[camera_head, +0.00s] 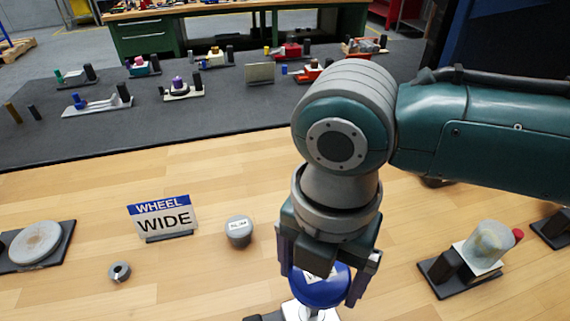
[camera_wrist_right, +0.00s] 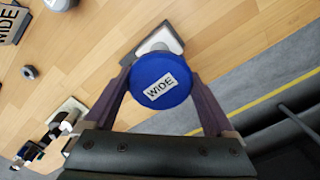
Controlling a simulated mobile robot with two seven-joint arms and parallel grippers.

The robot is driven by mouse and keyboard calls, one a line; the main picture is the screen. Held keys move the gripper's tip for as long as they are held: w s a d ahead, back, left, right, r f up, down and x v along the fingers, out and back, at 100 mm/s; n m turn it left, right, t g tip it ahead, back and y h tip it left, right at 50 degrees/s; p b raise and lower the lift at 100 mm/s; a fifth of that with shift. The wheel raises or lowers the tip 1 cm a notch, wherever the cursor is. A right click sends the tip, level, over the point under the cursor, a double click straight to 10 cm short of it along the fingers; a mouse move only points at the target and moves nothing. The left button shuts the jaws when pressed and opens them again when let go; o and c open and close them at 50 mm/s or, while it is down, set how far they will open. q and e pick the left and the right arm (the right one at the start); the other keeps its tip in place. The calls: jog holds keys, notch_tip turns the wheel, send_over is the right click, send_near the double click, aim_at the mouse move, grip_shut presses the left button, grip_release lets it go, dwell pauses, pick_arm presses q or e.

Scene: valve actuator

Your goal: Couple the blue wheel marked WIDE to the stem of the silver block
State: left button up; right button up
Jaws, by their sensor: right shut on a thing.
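The blue wheel (camera_head: 320,291) has a white label. In the right wrist view the wheel (camera_wrist_right: 161,81) reads WIDE. My right gripper (camera_head: 322,276) is shut on the wheel, with one finger at each side of its rim. A pale silver block (camera_head: 303,313) on a dark base shows just under the wheel at the bottom edge of the head view. Part of the block (camera_wrist_right: 172,40) also shows behind the wheel in the wrist view. The wheel hides the stem, so I cannot tell whether they touch. My left gripper is not in view.
A sign reading WHEEL WIDE (camera_head: 163,219) stands to the left. Nearby are a grey labelled cylinder (camera_head: 238,231), a small grey ring (camera_head: 119,272) and a round grey disc on a dark plate (camera_head: 36,243). A pale fixture (camera_head: 488,245) stands at right. Wooden surface between them is clear.

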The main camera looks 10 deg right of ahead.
aim_at(316, 290)
jog(key=shift+f+b, duration=1.25)
jog(key=shift+f, duration=0.75)
jog(key=shift+p, duration=0.55)
jog(key=shift+f, duration=0.3)
jog(key=shift+f+b, duration=1.35)
jog(key=shift+f, duration=0.1)
jog(key=o, duration=1.2)
jog(key=shift+c, duration=0.2)
notch_tip(316, 290, up, 9)
jog(key=shift+f+p, duration=0.1)
jog(key=shift+p, duration=0.4)
jog(key=shift+r, duration=0.65)
